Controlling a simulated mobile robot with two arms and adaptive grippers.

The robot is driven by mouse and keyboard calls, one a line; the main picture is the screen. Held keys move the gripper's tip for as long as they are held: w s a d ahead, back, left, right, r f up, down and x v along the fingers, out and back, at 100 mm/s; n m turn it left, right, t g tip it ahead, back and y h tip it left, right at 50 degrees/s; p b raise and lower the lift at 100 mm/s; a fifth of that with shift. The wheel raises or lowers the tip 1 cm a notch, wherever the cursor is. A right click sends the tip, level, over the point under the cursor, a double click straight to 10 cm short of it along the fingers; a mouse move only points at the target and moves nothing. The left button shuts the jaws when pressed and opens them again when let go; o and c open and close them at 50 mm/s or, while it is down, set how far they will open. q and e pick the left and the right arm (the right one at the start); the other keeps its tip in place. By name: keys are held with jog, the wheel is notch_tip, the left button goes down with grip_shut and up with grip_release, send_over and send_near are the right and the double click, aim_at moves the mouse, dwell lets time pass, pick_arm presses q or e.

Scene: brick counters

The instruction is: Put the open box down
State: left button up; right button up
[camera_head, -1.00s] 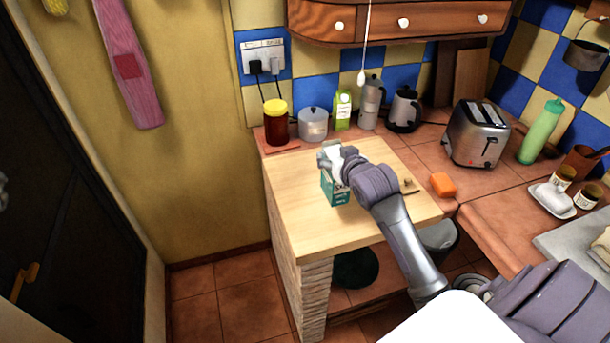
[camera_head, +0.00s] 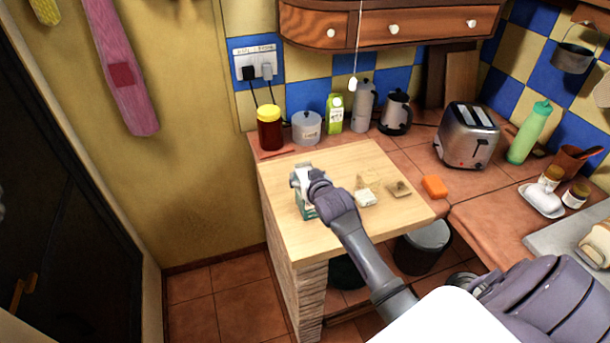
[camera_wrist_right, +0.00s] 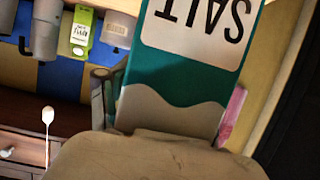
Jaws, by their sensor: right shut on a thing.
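The open box is a teal and white salt carton (camera_head: 306,208), upright over the left part of the pale wooden board (camera_head: 345,228). My right gripper (camera_head: 303,179) is shut on its upper part, and the gripper covers its top. I cannot tell whether its base touches the board. In the right wrist view the carton (camera_wrist_right: 190,65) fills the middle, with its SALT label upside down in the picture; a grey finger (camera_wrist_right: 103,97) shows beside it. My left gripper is not in view.
Small pale pieces (camera_head: 367,198) and a brown scrap (camera_head: 399,189) lie on the board, right of the carton. An orange block (camera_head: 434,187) and a toaster (camera_head: 467,136) stand farther right. Jars and pots line the back. The board's front left is clear.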

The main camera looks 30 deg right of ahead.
jog(key=o, duration=1.6)
jog(key=shift+f, duration=0.1)
jog(key=shift+r, duration=0.25)
jog(key=shift+b+v, duration=0.7)
jog(key=shift+v, duration=5.3)
jog(key=shift+f, duration=0.15)
